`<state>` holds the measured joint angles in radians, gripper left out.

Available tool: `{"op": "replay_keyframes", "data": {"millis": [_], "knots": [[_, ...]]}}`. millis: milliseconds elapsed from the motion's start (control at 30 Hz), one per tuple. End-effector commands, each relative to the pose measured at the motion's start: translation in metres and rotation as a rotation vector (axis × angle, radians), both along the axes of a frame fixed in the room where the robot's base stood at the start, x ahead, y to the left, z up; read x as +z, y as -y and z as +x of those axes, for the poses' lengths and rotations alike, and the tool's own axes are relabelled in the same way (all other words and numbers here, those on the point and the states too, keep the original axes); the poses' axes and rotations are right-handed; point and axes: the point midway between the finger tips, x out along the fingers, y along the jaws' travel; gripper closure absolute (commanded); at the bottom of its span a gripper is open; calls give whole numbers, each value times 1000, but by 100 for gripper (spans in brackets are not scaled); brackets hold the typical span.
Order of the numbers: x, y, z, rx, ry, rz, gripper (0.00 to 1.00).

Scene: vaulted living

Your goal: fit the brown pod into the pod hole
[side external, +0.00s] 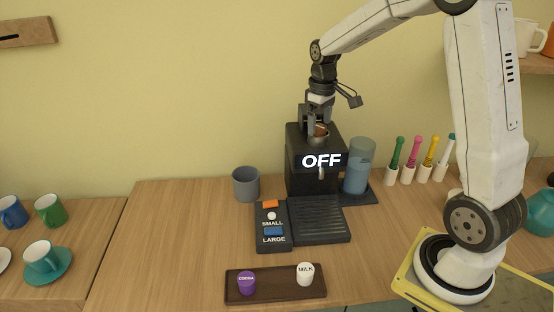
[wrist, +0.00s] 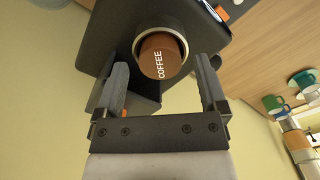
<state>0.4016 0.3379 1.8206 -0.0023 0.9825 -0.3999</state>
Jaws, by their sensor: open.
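The brown pod, marked COFFEE (wrist: 160,58), sits in the ringed pod hole (wrist: 184,42) on top of the black coffee machine (wrist: 215,35). In the wrist view it looks a little off-centre in the ring; I cannot tell how deep it sits. In the side view the brown pod (side external: 320,130) shows at the hole, partly hidden by my gripper. My gripper (side external: 311,128) is just above the machine's top. In the wrist view my gripper (wrist: 163,88) is open, its fingers on either side of the pod and apart from it. The machine's front (side external: 300,178) reads OFF.
A dark tray (side external: 275,293) holds a purple cocoa pod (side external: 247,282) and a white milk pod (side external: 305,273). A button panel (side external: 272,226) stands left of the drip tray (side external: 319,220). A grey cup (side external: 246,184) is behind it. The wooden counter left of the panel is clear.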

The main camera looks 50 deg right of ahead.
Motion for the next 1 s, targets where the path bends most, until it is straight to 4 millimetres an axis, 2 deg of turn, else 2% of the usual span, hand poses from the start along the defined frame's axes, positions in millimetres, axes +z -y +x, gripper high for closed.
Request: {"op": "replay_keyframes", "data": {"millis": [600,800,1000], "knots": [[91,0,1,0,4,-1,9],[108,0,0,0,1,0,9],[113,0,0,0,0,0,9]]}}
